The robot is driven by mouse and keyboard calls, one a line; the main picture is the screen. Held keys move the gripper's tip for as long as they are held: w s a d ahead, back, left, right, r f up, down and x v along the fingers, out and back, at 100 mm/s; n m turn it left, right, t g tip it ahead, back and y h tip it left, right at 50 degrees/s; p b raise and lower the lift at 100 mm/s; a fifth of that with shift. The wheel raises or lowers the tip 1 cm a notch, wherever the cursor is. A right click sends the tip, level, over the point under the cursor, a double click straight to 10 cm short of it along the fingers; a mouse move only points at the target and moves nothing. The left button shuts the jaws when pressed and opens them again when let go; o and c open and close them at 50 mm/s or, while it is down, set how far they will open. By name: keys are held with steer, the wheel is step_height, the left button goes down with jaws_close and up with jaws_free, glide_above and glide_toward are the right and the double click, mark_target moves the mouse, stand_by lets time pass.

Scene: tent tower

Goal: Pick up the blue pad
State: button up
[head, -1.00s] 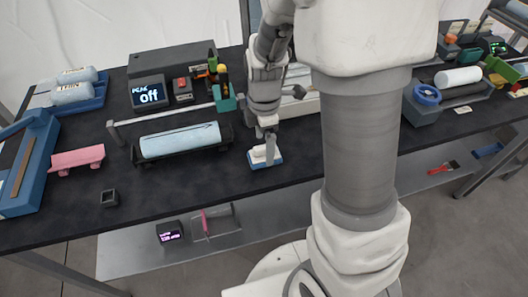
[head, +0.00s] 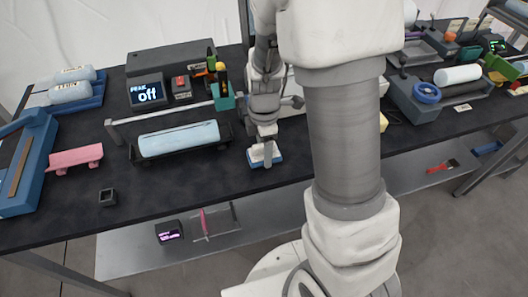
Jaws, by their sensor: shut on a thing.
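The blue pad (head: 278,158) lies on the dark table near its front edge, with a white upper part above its blue base. My gripper (head: 265,152) points down over it, with its fingers shut on the white upper part. The pad appears to rest on the tabletop, and my fingers hide part of it.
A pale blue roll (head: 180,139) lies in a dark cradle just left of the pad, below a grey rail (head: 165,114). A teal tool holder (head: 222,100) stands behind. Bare tabletop lies in front of the cradle.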

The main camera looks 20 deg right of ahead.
steer(key=shift+r, duration=0.55)
step_height(320, 180, up, 3)
steer(key=shift+w+f+p, duration=0.1)
steer(key=shift+f+p, duration=0.05)
steer(key=shift+p, duration=0.15)
steer(key=d+r, duration=0.7)
steer(key=d, duration=0.4)
steer(key=shift+d, duration=0.35)
steer(key=shift+r, duration=0.1)
